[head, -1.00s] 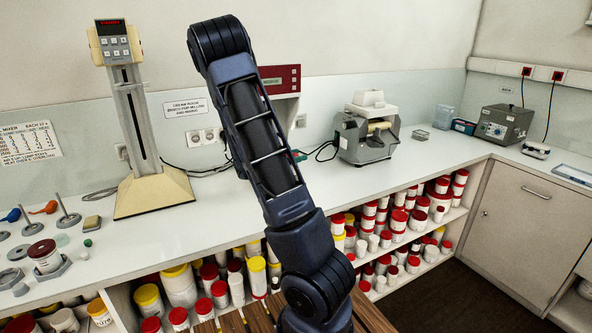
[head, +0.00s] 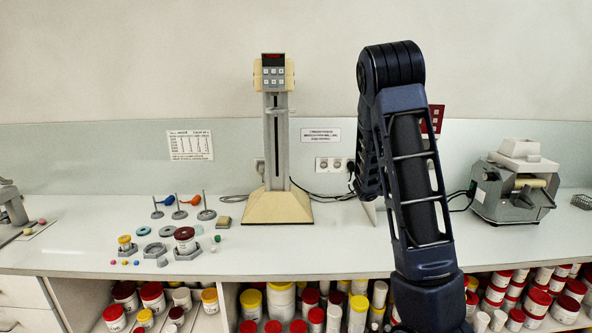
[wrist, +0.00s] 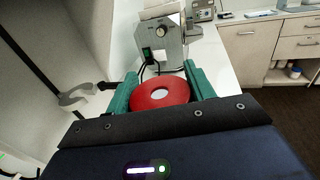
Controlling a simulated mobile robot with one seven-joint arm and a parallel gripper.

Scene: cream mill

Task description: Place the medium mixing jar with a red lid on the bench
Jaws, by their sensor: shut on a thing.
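The jar's red lid (wrist: 160,94), a disc with a pale hole in its middle, shows between the two green fingers of my gripper (wrist: 160,88) in the wrist view. The gripper is shut on the jar. The jar's body below the lid is hidden, so its size cannot be told. The white bench (head: 325,258) runs across the head view; part of it also shows beyond the gripper in the wrist view (wrist: 214,62). In the head view my arm hides the gripper and the jar.
A mixer stand (head: 278,207) stands on the bench. Left of it lie small rings, weights and a dark-red-lidded jar (head: 184,241). A grey machine (head: 510,190) stands at right. Shelves below hold many jars. The bench front between stand and arm is clear.

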